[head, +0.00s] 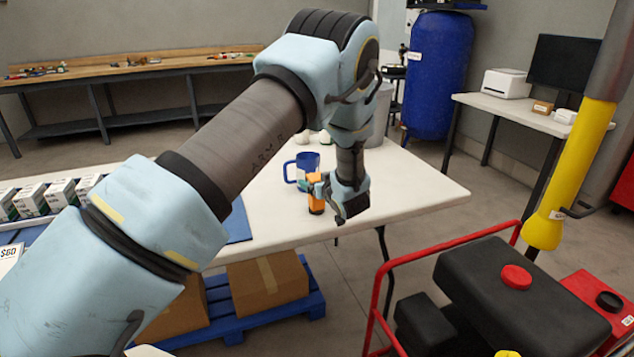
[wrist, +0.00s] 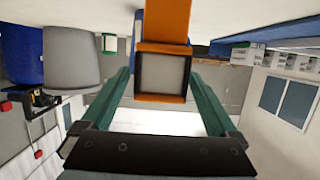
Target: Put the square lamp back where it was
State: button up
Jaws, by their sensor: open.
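The square lamp is orange and stands on the white table (head: 400,185); in the head view the lamp (head: 316,206) is partly covered by my gripper (head: 318,183). In the wrist view the lamp (wrist: 166,25) shows an orange body and a square grey face in an orange frame. My gripper (wrist: 160,76) is open. Its two green fingers lie on either side of the lamp in that view, with a visible gap on each side. I cannot tell how deep the lamp sits between them.
A blue mug (head: 300,168) stands close behind the lamp. A grey bin (wrist: 72,60) shows left in the wrist view. Several small boxes (head: 45,197) line the table's left part, near a blue mat (head: 238,222). The table's right part is clear.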

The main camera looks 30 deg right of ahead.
jog(key=b+v, duration=0.2)
jog(key=v, duration=1)
jog(key=shift+b, duration=0.35)
jog(key=shift+w+r, duration=0.1)
jog(key=w+a+r+g+h, duration=0.1)
jog(key=w+a+r+g, duration=0.2)
jog(key=a, duration=0.6)
jog(key=w+a+g, duration=0.3)
jog(key=w+a, duration=0.1)
jog(key=a, duration=0.5)
jog(key=s+a+g+y, duration=0.1)
jog(key=s+a+g, duration=0.1)
jog(key=s+a, duration=0.3)
jog(key=s+a+r+g, duration=0.1)
jog(key=s+a, duration=0.4)
jog(key=a, duration=0.7)
jog(key=s+a+r+g+y, duration=0.1)
jog(key=s+a+g, duration=0.2)
jog(key=s+a, duration=0.2)
jog(key=a, duration=0.3)
jog(key=shift+s+a+g+y, duration=0.2)
jog(key=shift+s+g+y, duration=0.1)
jog(key=shift+g, duration=0.1)
